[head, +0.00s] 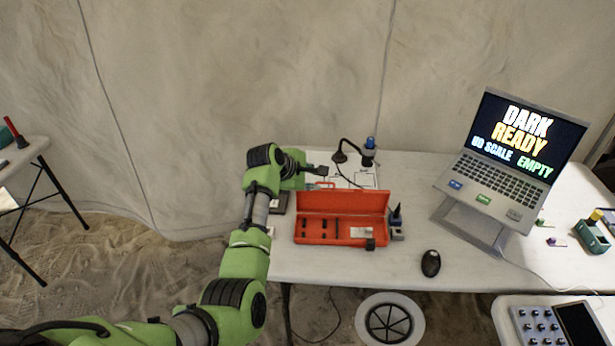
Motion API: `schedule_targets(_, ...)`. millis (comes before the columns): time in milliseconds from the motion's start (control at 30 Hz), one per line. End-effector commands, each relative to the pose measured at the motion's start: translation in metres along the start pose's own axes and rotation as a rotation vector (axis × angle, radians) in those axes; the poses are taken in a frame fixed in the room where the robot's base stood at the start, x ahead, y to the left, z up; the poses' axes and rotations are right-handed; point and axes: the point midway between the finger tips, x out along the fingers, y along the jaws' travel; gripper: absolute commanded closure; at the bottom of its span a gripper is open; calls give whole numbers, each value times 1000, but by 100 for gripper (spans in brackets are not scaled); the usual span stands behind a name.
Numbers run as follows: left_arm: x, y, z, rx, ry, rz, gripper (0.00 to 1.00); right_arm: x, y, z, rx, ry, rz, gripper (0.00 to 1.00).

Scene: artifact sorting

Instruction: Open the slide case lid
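The orange-red slide case (314,240) sits on the white table, left of the laptop. Its lid (345,202) stands raised along the back edge, so the inside shows. Several small dark pieces and a pale label lie in it. My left arm reaches in from the left, and my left gripper (319,170) is behind the lid's upper left edge, apart from it as far as I can see. Its fingers are small and dark here, and I cannot tell whether they are open or shut. My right gripper is not in view.
A laptop (510,150) on a stand is at the right. A small dark-topped device (396,225) stands close to the case's right side. A black lamp-like arm (348,150) and paper sheets (360,177) are behind. A black mouse (430,263) lies in front. A fabric wall closes the back.

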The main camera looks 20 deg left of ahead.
Motion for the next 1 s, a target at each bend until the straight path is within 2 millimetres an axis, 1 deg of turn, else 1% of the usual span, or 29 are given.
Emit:
schedule_targets(33, -8, 0, 0, 0, 0, 3, 77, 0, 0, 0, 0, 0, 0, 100)
schedule_targets(133, -21, 1, 0, 0, 0, 4, 77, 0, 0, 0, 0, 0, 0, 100)
schedule_targets(333, -36, 0, 0, 0, 0, 1, 77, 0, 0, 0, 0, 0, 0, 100)
schedule_targets(500, -39, 0, 0, 0, 0, 1, 77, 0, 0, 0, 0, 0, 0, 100)
schedule_targets(867, -38, 0, 0, 2, 1, 0, 77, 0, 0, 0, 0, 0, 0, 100)
schedule_targets(933, -38, -7, -3, 22, 9, -6, 77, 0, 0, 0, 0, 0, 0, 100)
schedule_targets(967, -38, -13, -6, 42, 16, -13, 77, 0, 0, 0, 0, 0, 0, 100)
schedule_targets(1000, -39, -24, -10, 80, 29, -23, 77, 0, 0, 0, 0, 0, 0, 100)
